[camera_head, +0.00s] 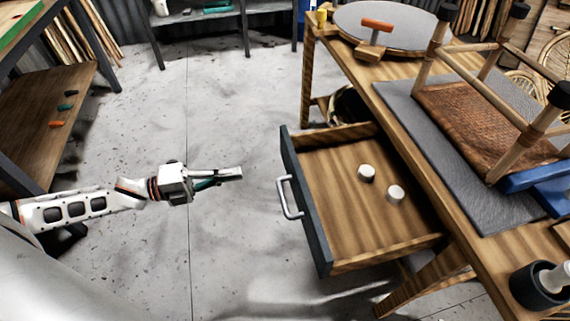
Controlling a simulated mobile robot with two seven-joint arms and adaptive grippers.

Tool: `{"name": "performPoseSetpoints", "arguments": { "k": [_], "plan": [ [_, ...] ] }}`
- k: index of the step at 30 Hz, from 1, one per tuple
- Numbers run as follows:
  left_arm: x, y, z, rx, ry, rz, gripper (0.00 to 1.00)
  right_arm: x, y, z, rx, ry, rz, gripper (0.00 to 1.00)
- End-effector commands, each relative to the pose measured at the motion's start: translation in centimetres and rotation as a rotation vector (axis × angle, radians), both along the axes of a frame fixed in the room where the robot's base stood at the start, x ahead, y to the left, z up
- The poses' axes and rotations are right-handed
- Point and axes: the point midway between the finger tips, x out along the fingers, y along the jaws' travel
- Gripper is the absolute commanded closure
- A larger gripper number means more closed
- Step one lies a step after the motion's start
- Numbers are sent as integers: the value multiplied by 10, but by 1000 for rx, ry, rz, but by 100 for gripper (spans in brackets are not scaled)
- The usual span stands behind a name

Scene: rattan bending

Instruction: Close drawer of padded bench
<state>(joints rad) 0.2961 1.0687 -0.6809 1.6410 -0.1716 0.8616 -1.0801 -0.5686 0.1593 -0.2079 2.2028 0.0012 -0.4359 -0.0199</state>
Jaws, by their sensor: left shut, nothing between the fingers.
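The padded bench (400,135) stands on the right, with a grey pad (465,205) on its wooden top. Its drawer (335,205) is pulled out to the left, with a dark front panel and a light metal handle (288,198) facing my left arm. Two small white cylinders lie in the drawer. My left gripper (238,173) is shut and empty, to the left of the handle and a little higher in the picture, apart from it. My right gripper is not in view.
On the bench stand a stool frame with a woven seat (470,120), a round disc with an orange-handled tool (377,25), a blue clamp (535,190) and a dark cup (538,287). A wooden shelf (45,120) stands at the left. The floor between is clear.

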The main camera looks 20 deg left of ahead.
Motion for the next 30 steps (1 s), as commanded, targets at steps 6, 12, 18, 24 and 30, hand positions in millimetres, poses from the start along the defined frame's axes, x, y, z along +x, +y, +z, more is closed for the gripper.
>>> {"name": "performPoseSetpoints", "arguments": {
  "k": [6, 12, 18, 24, 30],
  "plan": [
    [24, -36, 2, -5, -3, -1, 100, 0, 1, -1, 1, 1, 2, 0],
    [46, -68, 1, -4, -1, 0, 100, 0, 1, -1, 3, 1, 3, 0],
    [62, -92, 0, -3, 1, 0, 100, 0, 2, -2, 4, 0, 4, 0],
    [69, -103, 0, -3, 2, 1, 100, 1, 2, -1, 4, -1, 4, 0],
    [70, -105, 0, -3, 2, 2, 100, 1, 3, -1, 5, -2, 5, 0]
  ]
}}
